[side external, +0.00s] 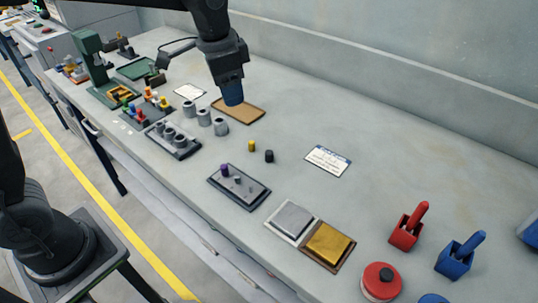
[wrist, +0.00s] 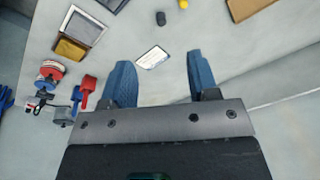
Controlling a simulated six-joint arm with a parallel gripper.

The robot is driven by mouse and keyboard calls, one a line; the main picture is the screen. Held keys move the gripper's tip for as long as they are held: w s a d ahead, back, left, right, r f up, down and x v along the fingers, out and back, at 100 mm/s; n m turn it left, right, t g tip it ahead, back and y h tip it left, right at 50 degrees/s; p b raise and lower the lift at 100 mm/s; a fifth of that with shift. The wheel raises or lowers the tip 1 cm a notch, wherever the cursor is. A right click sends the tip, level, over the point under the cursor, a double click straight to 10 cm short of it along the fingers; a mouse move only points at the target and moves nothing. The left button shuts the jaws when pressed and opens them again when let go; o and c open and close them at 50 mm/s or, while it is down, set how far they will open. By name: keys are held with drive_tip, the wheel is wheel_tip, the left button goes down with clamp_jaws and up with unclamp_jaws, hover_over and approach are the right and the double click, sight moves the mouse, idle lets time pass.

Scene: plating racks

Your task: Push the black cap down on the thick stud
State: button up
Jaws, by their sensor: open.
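The black cap (side external: 269,156) stands alone on the bench, just right of a yellow cap (side external: 251,146). It also shows near the top of the wrist view (wrist: 161,18). A dark rack plate (side external: 258,199) with short grey studs lies nearer the front edge. A purple cap (side external: 224,170) sits on its left stud. A stud in the middle (side external: 238,181) looks the thickest of the bare ones, but it is small in view. My gripper (side external: 232,100) has blue fingers and hangs above the bench near a brown board, apart from the caps. In the wrist view its fingers (wrist: 158,68) are spread and empty.
The brown board (side external: 250,112) lies below my gripper. Grey cylinders (side external: 204,117) and another rack (side external: 184,152) stand left. A white card (side external: 328,161), silver and gold pads (side external: 328,245), and red and blue holders (side external: 405,233) lie right. The back right bench is clear.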

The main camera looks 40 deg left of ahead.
sight(269, 151)
drive_tip(key=w+d+f+m+g, duration=0.2)
drive_tip(key=w+d+f+m, duration=0.1)
drive_tip(key=w+f, duration=0.45)
drive_tip(key=f, duration=1.3)
drive_tip(key=shift+w+d+f, duration=0.15)
drive_tip(key=shift+d+f, duration=0.2)
drive_tip(key=shift+f, duration=0.05)
drive_tip(key=c, duration=1)
drive_tip(key=shift+o, duration=0.2)
drive_tip(key=shift+r, duration=0.15)
